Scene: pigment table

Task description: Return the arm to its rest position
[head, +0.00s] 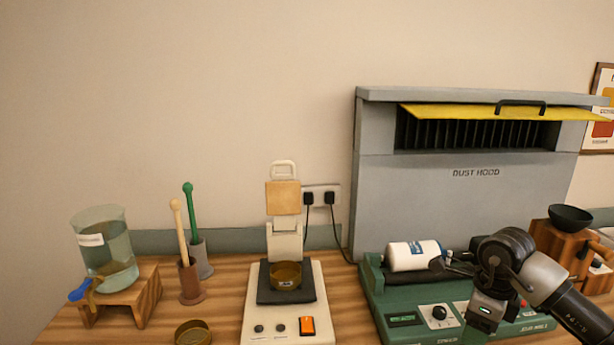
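My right arm (498,260) comes in from the lower right, over the green jar mill. Its gripper (446,266) points left, beside the right end of the white jar (408,256) that lies on the mill's rollers. The finger gap is small and partly hidden, so I cannot tell whether it is open or shut, or whether it touches the jar. My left gripper is not in view.
The green mill (376,300) stands before the grey dust hood (400,190), whose yellow sash (470,112) is raised. A glass beaker (112,262) stands on a wooden stand (142,292). A wooden grinder (556,243) stands behind the arm.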

